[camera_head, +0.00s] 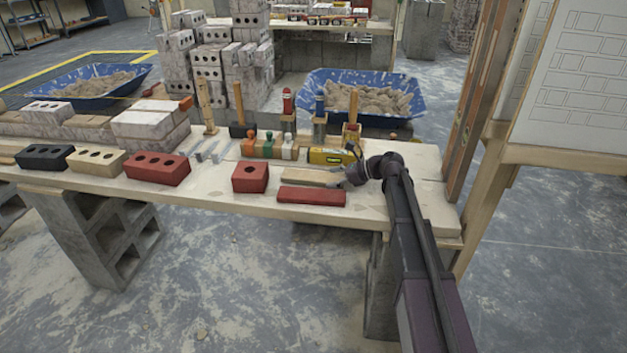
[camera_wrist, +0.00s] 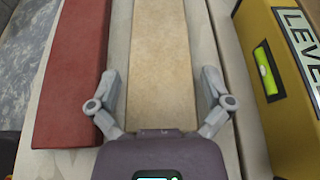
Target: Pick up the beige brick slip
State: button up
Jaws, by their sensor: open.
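The beige brick slip (camera_wrist: 160,65) is a long flat bar that runs lengthwise through the middle of the wrist view. In the head view the beige slip (camera_head: 308,176) lies on the bench behind the red slip, its right end near my gripper. My gripper (camera_wrist: 160,85) is open, with one finger on each side of the beige slip and a gap visible at both sides. Whether the fingertips touch the bench cannot be told. In the head view my gripper (camera_head: 345,177) is partly hidden by my own wrist.
A red slip (camera_wrist: 75,70) lies close beside the beige one, left in the wrist view. A yellow level (camera_wrist: 290,70) lies to the right. A red brick (camera_head: 250,177) stands left of the slips on the wooden bench (camera_head: 215,188). Upright timbers (camera_head: 470,110) stand right of my arm.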

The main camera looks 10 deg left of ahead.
dwell(0.3)
jog(key=c, duration=1.1)
jog(key=shift+r, duration=0.15)
notch_tip(320, 180, up, 10)
jog(key=p, duration=1)
notch_tip(320, 180, up, 27)
jog(key=p, duration=2.7)
